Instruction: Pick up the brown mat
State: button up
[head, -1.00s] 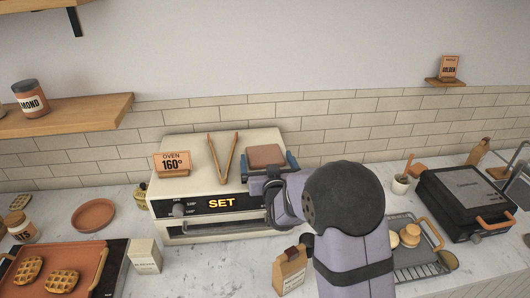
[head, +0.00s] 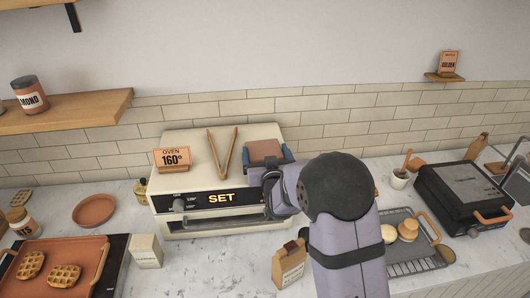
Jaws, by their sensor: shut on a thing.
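The brown mat (head: 265,151) is a small, flat brown square at the right end of the cream oven's top. My gripper (head: 269,160) has a blue finger on each side of the mat and is shut on it. My wrist and arm hide the near side of the mat and the oven's right front. I cannot tell whether the mat is clear of the oven top.
The cream oven (head: 214,194) carries wooden tongs (head: 222,152) and an "OVEN 160°" sign (head: 172,160) left of the mat. A paper bag (head: 289,264) stands on the counter beside my arm. A wire rack (head: 407,257) and a black press (head: 468,203) are to the right.

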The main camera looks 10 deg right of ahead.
aim_at(266, 153)
notch_tip(266, 153, up, 10)
jog(key=b, duration=0.3)
